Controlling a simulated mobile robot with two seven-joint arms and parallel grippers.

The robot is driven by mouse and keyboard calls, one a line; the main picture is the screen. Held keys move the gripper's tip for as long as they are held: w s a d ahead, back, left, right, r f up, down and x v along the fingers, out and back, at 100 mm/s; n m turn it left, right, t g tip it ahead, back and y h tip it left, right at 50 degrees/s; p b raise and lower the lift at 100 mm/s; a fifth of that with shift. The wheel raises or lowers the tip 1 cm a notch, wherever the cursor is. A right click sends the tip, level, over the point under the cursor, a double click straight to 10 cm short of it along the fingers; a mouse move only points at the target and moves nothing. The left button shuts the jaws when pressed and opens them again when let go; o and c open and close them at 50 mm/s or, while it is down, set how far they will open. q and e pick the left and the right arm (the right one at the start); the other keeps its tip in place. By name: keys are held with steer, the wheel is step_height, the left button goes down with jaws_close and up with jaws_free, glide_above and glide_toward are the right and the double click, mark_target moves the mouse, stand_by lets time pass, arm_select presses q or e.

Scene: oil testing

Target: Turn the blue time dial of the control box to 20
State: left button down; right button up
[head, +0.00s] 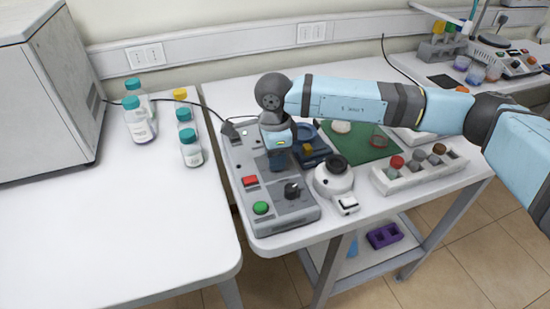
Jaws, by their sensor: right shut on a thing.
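The grey control box (246,196) lies on the white table on the right. It has a red button (250,181), a green button (261,208) and a black knob (292,190) near its front end. My right arm reaches in from the right, and its gripper (277,160) points down onto the middle of the box. It is shut at the place of the blue time dial, which the gripper mostly hides. The dial's scale and pointer cannot be read. My left gripper is not in view.
A white round device (333,181) stands close to the right of the box. A white rack (420,175) with several capped vials and a green mat (362,150) lie further right. Several bottles (139,125) stand on the left table, whose front is clear.

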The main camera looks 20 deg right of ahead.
steer(key=shift+m, duration=0.3)
steer(key=o, duration=0.9)
steer(key=shift+w+r, duration=0.2)
steer(key=shift+r, duration=6.75)
